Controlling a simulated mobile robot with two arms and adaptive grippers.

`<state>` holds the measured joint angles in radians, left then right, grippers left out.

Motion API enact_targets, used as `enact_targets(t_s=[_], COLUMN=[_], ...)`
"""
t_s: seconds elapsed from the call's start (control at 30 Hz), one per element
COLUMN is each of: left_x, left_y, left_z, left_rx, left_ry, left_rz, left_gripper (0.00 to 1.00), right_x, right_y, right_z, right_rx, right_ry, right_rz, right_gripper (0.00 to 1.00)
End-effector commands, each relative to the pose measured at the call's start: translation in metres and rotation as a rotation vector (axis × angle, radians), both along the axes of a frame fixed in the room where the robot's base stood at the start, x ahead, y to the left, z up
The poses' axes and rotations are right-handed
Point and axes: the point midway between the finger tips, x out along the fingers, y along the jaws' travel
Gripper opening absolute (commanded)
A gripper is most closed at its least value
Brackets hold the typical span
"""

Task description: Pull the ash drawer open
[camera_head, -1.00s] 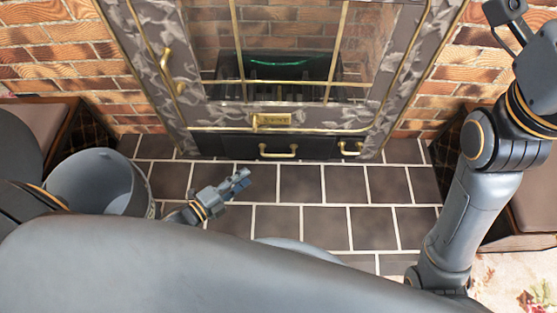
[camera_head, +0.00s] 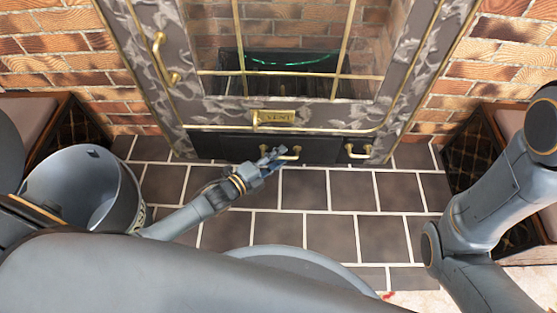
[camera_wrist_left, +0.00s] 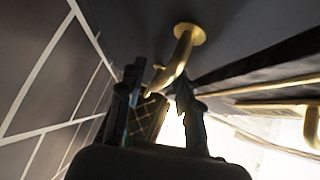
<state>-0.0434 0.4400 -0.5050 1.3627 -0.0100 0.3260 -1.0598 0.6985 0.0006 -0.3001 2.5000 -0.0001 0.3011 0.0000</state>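The dark ash drawer front (camera_head: 225,146) sits low on the stove, under the VENT plate, and looks closed. Its brass handle (camera_head: 291,154) is partly hidden by my left gripper (camera_head: 272,160), which has reached it from the left. In the left wrist view the brass handle (camera_wrist_left: 182,52) curves down between the two dark fingers of the left gripper (camera_wrist_left: 160,100). The fingers are apart, with gaps visible beside the handle, so the gripper looks open around it. My right arm shows at the right edge of the head view, but its gripper is out of frame.
A smaller brass handle (camera_head: 357,152) is on the panel to the right. The glass door with a brass handle (camera_head: 160,52) stands above. A grey bucket (camera_head: 80,190) is at the left. The tiled hearth (camera_head: 345,190) in front of the drawer is clear.

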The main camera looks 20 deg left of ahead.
Motion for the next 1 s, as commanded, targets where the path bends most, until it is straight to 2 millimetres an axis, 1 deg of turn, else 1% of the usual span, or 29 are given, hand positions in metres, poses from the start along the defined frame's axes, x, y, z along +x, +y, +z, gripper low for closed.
enact_targets(t_s=[0.3,0.33,0.37,0.4,0.47,0.5,0.83,1.0], left_x=[0.0024,0.0023,0.0023,0.0023,0.0023,0.0023,0.0015,-0.0044], left_y=[-0.0017,-0.0018,-0.0018,-0.0018,-0.0016,-0.0016,-0.0018,-0.0039], left_z=[-0.0004,-0.0004,-0.0004,-0.0004,-0.0004,-0.0004,-0.0004,0.0007], left_rx=[0.001,0.001,0.0,0.0,0.0,0.0,0.001,-0.001], left_ry=[0.002,0.002,0.001,0.001,0.001,0.001,0.002,0.003], left_rz=[0.0,0.0,0.0,0.0,0.0,0.0,0.0,0.0], left_gripper=[0.34,0.3,0.24,0.15,0.03,0.0,0.0,0.0], right_x=[-0.0007,-0.0008,-0.0008,-0.0009,-0.0009,-0.001,-0.001,-0.0008], right_y=[0.0,0.0001,0.0001,0.0001,0.0001,0.0001,0.0002,0.0002], right_z=[-0.0007,-0.0007,-0.0007,-0.0008,-0.0008,-0.0008,-0.0002,0.0054], right_rx=[0.0,0.0,0.0,0.0,0.0,0.0,0.0,0.0], right_ry=[-0.002,-0.002,-0.002,-0.002,-0.002,-0.002,-0.002,-0.002], right_rz=[0.0,0.0,0.0,0.0,0.0,0.0,0.0,0.0], right_gripper=[0.21,0.21,0.21,0.21,0.21,0.21,0.21,0.21])
